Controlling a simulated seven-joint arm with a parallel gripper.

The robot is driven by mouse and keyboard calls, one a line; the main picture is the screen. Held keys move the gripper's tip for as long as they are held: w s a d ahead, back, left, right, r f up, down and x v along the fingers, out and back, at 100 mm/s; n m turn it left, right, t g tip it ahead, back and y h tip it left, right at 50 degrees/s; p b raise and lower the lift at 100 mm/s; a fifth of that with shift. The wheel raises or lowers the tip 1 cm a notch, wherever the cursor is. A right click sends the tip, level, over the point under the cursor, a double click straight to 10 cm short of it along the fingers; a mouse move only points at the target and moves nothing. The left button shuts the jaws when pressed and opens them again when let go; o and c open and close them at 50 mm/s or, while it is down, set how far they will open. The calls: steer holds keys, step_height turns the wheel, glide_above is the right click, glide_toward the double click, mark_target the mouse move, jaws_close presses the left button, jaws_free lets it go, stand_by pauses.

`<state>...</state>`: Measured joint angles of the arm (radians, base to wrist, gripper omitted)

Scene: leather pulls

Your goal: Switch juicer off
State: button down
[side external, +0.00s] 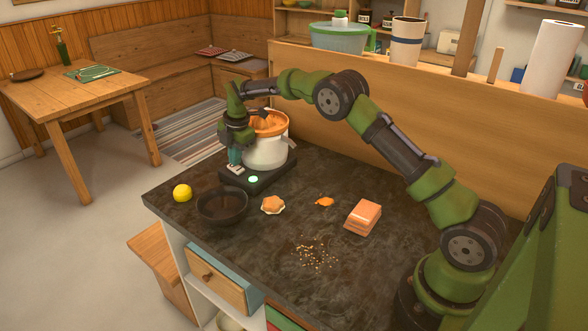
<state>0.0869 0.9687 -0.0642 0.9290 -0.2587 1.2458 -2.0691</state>
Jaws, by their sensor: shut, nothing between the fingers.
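The juicer (265,151) stands at the back left of the dark counter. It has a white body, an orange top and a dark base. A round light (253,179) on the front of the base glows pale green. My gripper (235,168) points down at the left side of the juicer, just above the left part of its base. Its fingers are shut and hold nothing. I cannot tell whether the fingertips touch the base or the small pale part under them.
A dark bowl (222,206) and a yellow lemon (182,193) are in front of the juicer. A pale-edged orange piece (273,205), an orange scrap (324,202), a stacked orange block (363,217) and scattered crumbs (315,254) lie on the counter (400,233). A wooden ledge (450,130) rises behind.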

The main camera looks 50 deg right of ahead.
step_height(320, 180, up, 12)
steer(key=s, duration=0.2)
steer(key=shift+s, duration=0.15)
steer(key=shift+w+r, duration=0.15)
steer(key=shift+w, duration=0.55)
glide_toward(239, 172)
steer(key=w+f, duration=0.4)
steer(key=f, duration=0.1)
steer(key=shift+w, duration=0.15)
steer(key=shift+w+f, duration=0.15)
steer(key=shift+f, duration=0.4)
